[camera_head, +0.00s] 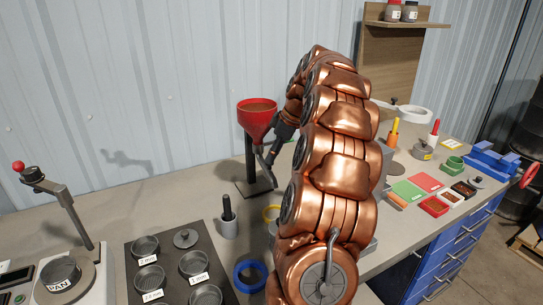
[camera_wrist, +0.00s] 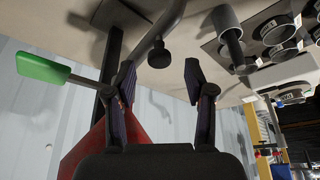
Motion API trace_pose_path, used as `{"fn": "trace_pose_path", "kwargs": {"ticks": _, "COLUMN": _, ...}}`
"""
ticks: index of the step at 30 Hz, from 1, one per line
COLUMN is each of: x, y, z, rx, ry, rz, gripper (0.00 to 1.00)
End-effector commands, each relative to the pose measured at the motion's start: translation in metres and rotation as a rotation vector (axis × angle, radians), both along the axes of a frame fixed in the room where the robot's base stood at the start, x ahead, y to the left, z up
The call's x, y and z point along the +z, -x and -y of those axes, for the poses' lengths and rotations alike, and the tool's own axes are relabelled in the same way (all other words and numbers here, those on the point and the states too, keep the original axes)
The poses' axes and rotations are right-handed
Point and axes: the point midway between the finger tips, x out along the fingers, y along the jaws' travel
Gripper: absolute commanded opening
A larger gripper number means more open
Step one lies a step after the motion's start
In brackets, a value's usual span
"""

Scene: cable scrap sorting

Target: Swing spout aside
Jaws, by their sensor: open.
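A red funnel (camera_head: 257,116) with brown contents stands on a dark post at the back of the bench. Its grey spout (camera_head: 266,170) hangs below it, partly behind my arm. In the wrist view the spout (camera_wrist: 166,25) is a bent grey tube with a dark round end. My gripper (camera_wrist: 160,68) is open, and the dark end shows in the gap between the fingertips. I cannot tell whether it lies between the fingers or just beyond them. The red funnel (camera_wrist: 85,150) also shows at lower left there. In the head view my gripper (camera_head: 273,150) is close to the spout.
A green lever (camera_wrist: 42,68) sticks out left of my gripper. A grey cup with a dark handle (camera_head: 228,220) stands in front of the funnel post. A dark tray (camera_head: 172,247) with several round pans and a blue ring (camera_head: 250,275) lie nearer. My arm hides the bench's middle.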

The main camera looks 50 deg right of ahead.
Motion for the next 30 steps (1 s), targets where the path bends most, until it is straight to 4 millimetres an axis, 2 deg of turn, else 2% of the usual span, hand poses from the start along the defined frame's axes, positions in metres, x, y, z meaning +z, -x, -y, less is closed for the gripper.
{"fn": "trace_pose_path", "kwargs": {"ticks": 8, "x": -0.016, "y": -0.007, "z": -0.003, "rx": 0.0, "ry": 0.0, "rz": 0.001, "gripper": 0.54}}
{"fn": "trace_pose_path", "kwargs": {"ticks": 18, "x": -0.019, "y": -0.007, "z": -0.003, "rx": 0.0, "ry": 0.0, "rz": 0.001, "gripper": 0.54}}
{"fn": "trace_pose_path", "kwargs": {"ticks": 30, "x": -0.019, "y": -0.007, "z": -0.003, "rx": 0.0, "ry": 0.0, "rz": 0.001, "gripper": 0.12}}
